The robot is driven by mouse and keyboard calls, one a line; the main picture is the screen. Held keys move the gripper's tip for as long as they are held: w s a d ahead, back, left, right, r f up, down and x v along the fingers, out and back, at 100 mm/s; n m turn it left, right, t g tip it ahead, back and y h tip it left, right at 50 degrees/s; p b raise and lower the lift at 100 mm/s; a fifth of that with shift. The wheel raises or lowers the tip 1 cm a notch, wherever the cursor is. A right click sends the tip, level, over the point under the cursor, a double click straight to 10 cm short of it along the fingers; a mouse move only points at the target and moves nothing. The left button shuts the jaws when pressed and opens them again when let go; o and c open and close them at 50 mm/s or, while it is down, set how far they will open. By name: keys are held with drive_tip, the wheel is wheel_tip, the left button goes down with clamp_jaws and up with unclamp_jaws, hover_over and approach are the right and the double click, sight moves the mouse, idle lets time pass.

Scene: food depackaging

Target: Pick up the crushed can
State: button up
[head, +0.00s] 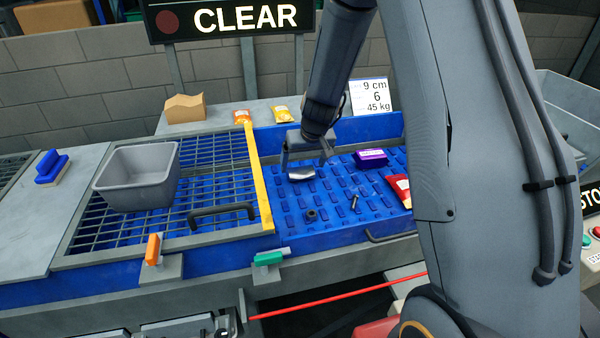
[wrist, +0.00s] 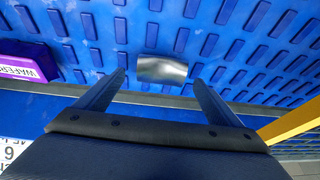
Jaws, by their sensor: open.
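The crushed can (head: 301,173) is a small silvery, dented piece lying on the blue studded surface. In the wrist view the can (wrist: 162,69) lies just beyond and between my two fingers, apart from both. My gripper (head: 306,158) is open and empty, pointing down over the can in the head view. In the wrist view my gripper (wrist: 160,80) shows both fingers spread, one on each side of the can's line. The exact height above the can is hard to tell.
A purple box (head: 370,158), labelled as wafers in the wrist view (wrist: 24,61), and a red packet (head: 400,188) lie right of the can. A yellow bar (head: 258,180) separates the grating, with a grey bin (head: 137,188).

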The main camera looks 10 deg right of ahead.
sight(301, 169)
drive_tip(key=shift+x, duration=1.85)
drive_tip(key=shift+a, duration=0.1)
drive_tip(key=shift+c, duration=0.4)
drive_tip(key=c, duration=1.1)
drive_tip(key=shift+o, duration=0.2)
